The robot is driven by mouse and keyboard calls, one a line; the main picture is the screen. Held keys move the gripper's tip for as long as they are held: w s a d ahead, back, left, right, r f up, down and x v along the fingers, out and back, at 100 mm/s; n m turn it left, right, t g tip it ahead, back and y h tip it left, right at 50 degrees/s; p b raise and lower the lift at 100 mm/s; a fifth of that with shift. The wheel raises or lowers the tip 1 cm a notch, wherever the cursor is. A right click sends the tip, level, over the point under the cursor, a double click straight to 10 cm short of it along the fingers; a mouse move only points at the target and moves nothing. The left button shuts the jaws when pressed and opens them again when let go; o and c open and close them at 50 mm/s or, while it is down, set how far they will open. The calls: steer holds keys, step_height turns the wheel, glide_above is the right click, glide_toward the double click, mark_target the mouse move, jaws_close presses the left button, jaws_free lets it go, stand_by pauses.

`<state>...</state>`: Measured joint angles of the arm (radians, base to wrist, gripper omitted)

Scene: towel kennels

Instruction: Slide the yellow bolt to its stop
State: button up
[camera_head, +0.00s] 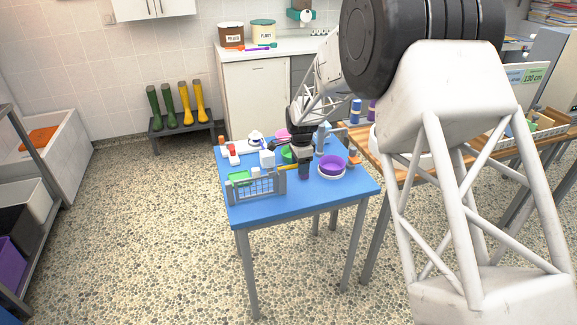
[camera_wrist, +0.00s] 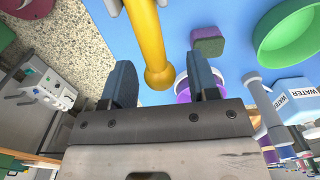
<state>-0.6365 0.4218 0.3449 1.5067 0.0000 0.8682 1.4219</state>
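The yellow bolt (camera_wrist: 148,40) is a rod with a round knob at its near end. In the wrist view it comes down from the top edge, where grey brackets (camera_wrist: 112,6) show. My gripper (camera_wrist: 160,64) is open, with one dark finger on each side of the knob and visible gaps. In the head view my gripper (camera_head: 304,172) points down over the blue table, at the right end of the bolt (camera_head: 289,167). The bolt reaches left to the grey mesh kennel gate (camera_head: 256,188). The bolt's stop cannot be made out.
The blue table (camera_head: 300,206) is clear at its front. A purple bowl (camera_head: 331,163) stands close right of my gripper. A water carton (camera_wrist: 295,100), a green bowl (camera_wrist: 289,36) and a purple-green sponge (camera_wrist: 208,41) lie around it. A white box (camera_head: 267,159) stands behind the gate.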

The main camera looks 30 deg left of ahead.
steer(key=c, duration=0.6)
steer(key=shift+s+a, duration=1.25)
stand_by(0.6)
steer(key=o, duration=1.3)
steer(key=shift+r, duration=0.15)
steer(key=shift+r, duration=4.85)
